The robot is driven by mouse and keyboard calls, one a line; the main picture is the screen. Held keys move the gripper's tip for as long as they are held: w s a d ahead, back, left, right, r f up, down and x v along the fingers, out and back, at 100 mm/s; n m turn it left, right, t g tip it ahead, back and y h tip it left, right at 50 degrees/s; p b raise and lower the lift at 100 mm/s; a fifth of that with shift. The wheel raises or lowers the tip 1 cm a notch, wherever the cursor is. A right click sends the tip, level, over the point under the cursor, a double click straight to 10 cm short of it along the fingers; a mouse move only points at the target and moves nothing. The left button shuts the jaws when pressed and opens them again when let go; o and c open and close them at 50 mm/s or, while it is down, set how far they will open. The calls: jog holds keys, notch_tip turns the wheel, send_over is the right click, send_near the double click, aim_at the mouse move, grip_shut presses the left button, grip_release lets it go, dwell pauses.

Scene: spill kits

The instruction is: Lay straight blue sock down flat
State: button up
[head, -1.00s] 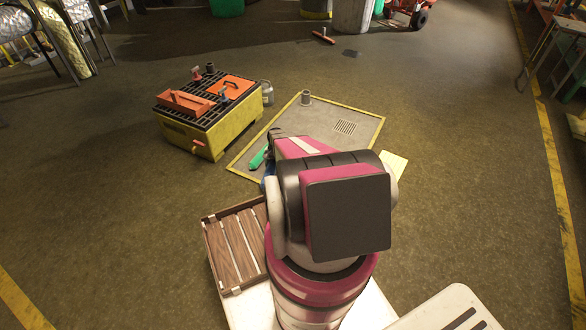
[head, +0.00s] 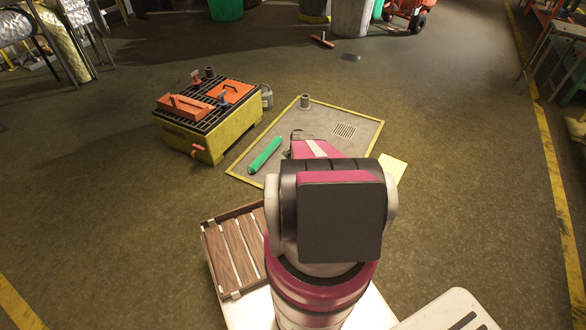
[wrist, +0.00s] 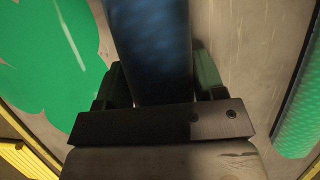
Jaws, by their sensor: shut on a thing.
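A straight blue sock (wrist: 150,45) runs up the middle of the wrist view. My gripper (wrist: 158,82) is shut on it, with one finger on either side. In the head view my arm hides the blue sock and most of my gripper. A green sock (head: 265,154) lies on the left part of the yellow-edged grey floor panel (head: 345,108). A green textured roll (wrist: 300,112), apart from the blue sock, shows at the right of the wrist view. Whether the blue sock touches the panel is unclear.
A flat green patch (wrist: 62,65) shows at left in the wrist view. The panel has a drain grate (head: 344,130) and a small grey cylinder (head: 305,101). A yellow bin (head: 205,137) with orange tools stands left. A wooden crate (head: 229,236) is near me. Open floor lies right.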

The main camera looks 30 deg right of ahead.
jog(key=shift+d+f, duration=0.2)
jog(key=shift+f, duration=0.15)
notch_tip(320, 180, down, 4)
jog(key=shift+r, duration=0.2)
jog(key=o, duration=1)
jog(key=shift+o, duration=0.2)
